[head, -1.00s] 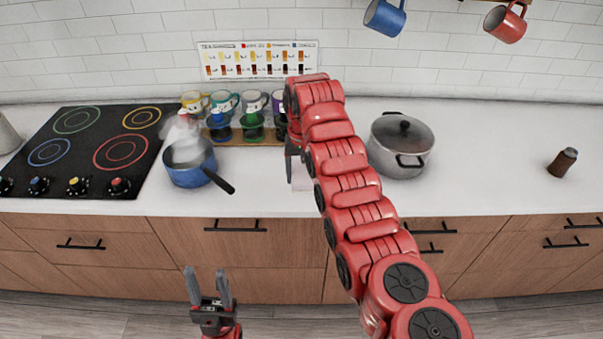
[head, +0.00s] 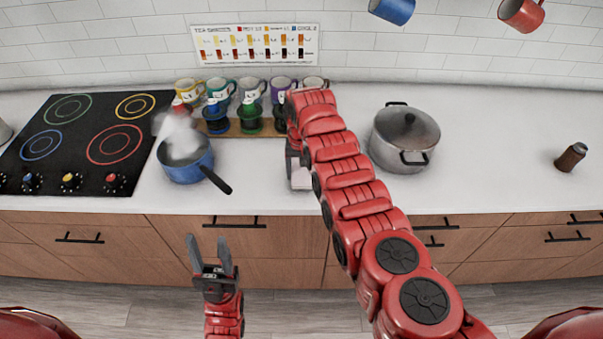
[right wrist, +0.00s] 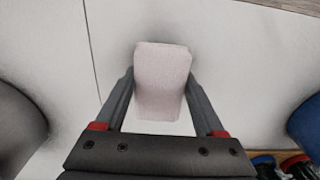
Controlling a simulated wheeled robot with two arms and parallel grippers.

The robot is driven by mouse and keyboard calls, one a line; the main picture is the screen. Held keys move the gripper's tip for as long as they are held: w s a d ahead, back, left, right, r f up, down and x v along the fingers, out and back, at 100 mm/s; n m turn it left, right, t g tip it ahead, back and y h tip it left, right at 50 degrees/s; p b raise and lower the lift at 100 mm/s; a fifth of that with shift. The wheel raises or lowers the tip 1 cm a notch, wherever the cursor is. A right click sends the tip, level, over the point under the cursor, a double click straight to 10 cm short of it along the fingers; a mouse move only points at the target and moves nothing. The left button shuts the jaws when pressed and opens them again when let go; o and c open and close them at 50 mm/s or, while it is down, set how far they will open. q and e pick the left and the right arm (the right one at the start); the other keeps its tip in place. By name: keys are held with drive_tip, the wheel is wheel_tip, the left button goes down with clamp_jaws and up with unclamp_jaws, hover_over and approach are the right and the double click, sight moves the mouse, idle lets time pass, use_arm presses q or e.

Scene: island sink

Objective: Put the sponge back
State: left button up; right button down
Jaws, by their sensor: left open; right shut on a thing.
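A pale pinkish-white sponge (right wrist: 161,80) is held between the two fingers of my right gripper (right wrist: 160,92) in the right wrist view. The right gripper is shut on it, over the white counter. In the head view the sponge (head: 301,179) shows only in part beside my red right arm, which hides most of that gripper. I cannot tell whether the sponge touches the counter. My left gripper (head: 210,252) is open and empty, in front of the wooden drawers and below the counter edge.
A steaming blue saucepan (head: 186,162) stands left of the right gripper. A lidded grey pot (head: 404,138) stands to its right. Several mugs and a wooden stand (head: 233,129) are behind. A black stove (head: 83,140) is at left. The counter (head: 480,160) at right is mostly clear.

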drive_tip(key=shift+s+f, duration=0.1)
drive_tip(key=shift+f, duration=0.8)
drive_tip(key=shift+f+b, duration=0.15)
drive_tip(key=shift+b, duration=0.15)
drive_tip(key=shift+c, duration=2.2)
unclamp_jaws()
drive_tip(key=shift+f, duration=0.1)
drive_tip(key=o, duration=0.4)
drive_tip(key=shift+o, duration=0.2)
